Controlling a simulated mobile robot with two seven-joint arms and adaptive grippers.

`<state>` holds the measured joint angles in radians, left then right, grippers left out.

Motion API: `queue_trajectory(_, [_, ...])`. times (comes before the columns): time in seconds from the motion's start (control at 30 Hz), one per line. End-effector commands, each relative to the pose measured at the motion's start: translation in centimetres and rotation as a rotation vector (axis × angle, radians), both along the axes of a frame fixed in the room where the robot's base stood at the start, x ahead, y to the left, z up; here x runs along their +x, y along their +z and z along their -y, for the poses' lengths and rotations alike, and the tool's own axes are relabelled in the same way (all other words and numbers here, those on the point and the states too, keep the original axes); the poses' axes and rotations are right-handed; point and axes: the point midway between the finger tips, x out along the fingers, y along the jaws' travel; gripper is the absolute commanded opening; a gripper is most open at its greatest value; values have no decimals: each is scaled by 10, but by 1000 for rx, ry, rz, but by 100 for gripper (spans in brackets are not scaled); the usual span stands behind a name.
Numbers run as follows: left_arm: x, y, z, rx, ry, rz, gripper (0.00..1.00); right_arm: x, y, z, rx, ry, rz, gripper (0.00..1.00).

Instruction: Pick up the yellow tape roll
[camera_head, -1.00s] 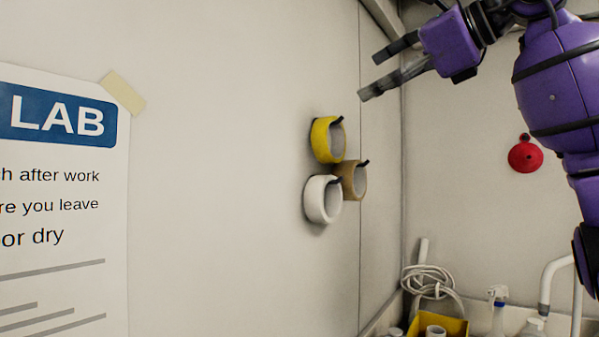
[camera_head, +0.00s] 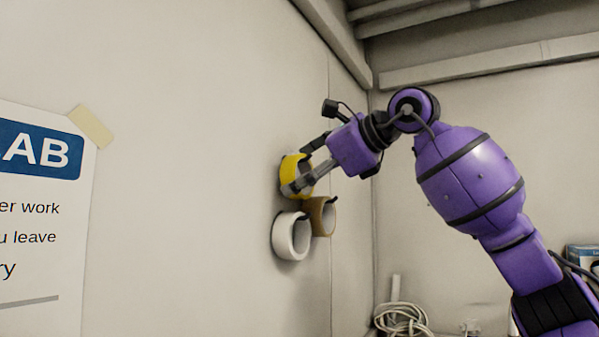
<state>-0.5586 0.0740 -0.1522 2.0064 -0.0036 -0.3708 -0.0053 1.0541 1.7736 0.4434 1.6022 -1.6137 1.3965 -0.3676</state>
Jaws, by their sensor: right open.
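The yellow tape roll (camera_head: 291,166) hangs on the wall in the head view, above a white roll and a brown roll. My right gripper (camera_head: 295,170) is at the yellow roll, with its open fingers reaching toward the wall. One finger is near the roll's upper right and the other crosses in front of its lower part. The fingers partly hide the roll and its peg. I cannot tell whether either finger touches the roll. My left gripper is not in view.
The white tape roll (camera_head: 291,236) and the brown tape roll (camera_head: 322,217) hang on pegs close below the gripper. A lab poster (camera_head: 45,220) is on the wall at the left. A coiled white cable (camera_head: 402,320) lies at the bottom right.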

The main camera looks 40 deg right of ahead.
Motion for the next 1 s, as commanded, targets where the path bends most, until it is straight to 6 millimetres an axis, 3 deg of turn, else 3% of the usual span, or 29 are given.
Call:
queue_trajectory(0.2, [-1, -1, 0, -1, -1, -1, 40, 1, -1, 0, 0, 0, 0, 87])
queue_trajectory(0.57, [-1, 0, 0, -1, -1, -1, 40, 0, 0, 0, -1, 0, 1, 42])
queue_trajectory(1.0, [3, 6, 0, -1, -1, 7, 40, -1, 11, 0, -3, -1, 3, 42])
